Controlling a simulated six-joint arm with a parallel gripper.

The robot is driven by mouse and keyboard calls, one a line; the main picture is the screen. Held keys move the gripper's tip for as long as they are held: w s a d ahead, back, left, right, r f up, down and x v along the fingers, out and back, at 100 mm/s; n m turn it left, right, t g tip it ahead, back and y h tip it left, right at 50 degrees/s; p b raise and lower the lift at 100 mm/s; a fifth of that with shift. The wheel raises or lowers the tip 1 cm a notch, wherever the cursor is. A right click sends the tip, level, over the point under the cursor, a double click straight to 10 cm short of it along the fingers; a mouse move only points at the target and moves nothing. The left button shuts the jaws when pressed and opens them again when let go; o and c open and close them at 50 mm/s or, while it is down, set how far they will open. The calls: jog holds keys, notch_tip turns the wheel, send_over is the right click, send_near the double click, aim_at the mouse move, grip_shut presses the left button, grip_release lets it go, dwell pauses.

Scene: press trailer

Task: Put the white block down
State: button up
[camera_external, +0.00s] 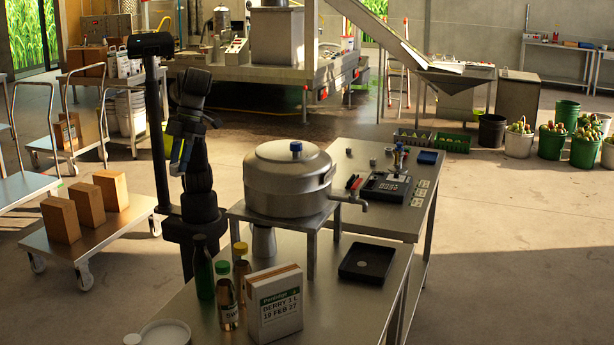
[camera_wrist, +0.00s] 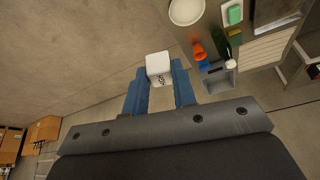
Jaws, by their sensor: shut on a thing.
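My gripper (camera_wrist: 159,84) has blue fingers and is shut on a small white block (camera_wrist: 158,68) with dark markings on one face. The block sits between the fingertips, over what looks like bare floor in the wrist view. In the external view my gripper (camera_external: 180,152) is high at the left of the steel pot, beside the dark post. The white block cannot be made out there.
The near steel table (camera_external: 340,318) carries a pot (camera_external: 290,182) on a stand, a black tray (camera_external: 367,262), a carton (camera_external: 275,305), several bottles and a white dish (camera_external: 166,333). A second table (camera_external: 345,155) adjoins behind. A trolley (camera_external: 115,228) with brown boxes stands left.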

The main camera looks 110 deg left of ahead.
jog(key=s+a+f+n+t, duration=0.1)
jog(key=s+a+f+n, duration=0.15)
jog(key=f, duration=0.85)
jog(key=s+a+f+n+t, duration=0.1)
jog(key=s+f+n, duration=0.25)
jog(key=f, duration=0.75)
jog(key=a+f+n+t+y, duration=0.1)
jog(key=a+f+n, duration=0.2)
jog(key=f+n, duration=0.1)
jog(key=w+a+f+n+t+y, duration=0.1)
jog(key=a+f+n, duration=0.2)
jog(key=f+n, duration=0.1)
jog(key=a+f+n+t+y, duration=0.1)
jog(key=a+f+n, duration=0.2)
jog(key=f+n, duration=0.2)
jog(key=shift+w+f+t+y, duration=0.3)
jog(key=shift+w+f+t, duration=0.05)
jog(key=shift+f+t, duration=0.05)
jog(key=shift+w+a+f+n+y, duration=0.25)
jog(key=shift+a+f+n+y, duration=0.25)
jog(key=shift+n, duration=0.4)
jog(key=shift+w+f, duration=0.15)
jog(key=shift+w, duration=0.2)
jog(key=w, duration=1.3)
jog(key=shift+w, duration=0.2)
jog(key=w, duration=0.4)
jog(key=shift+f, duration=0.75)
jog(key=shift+f, duration=0.1)
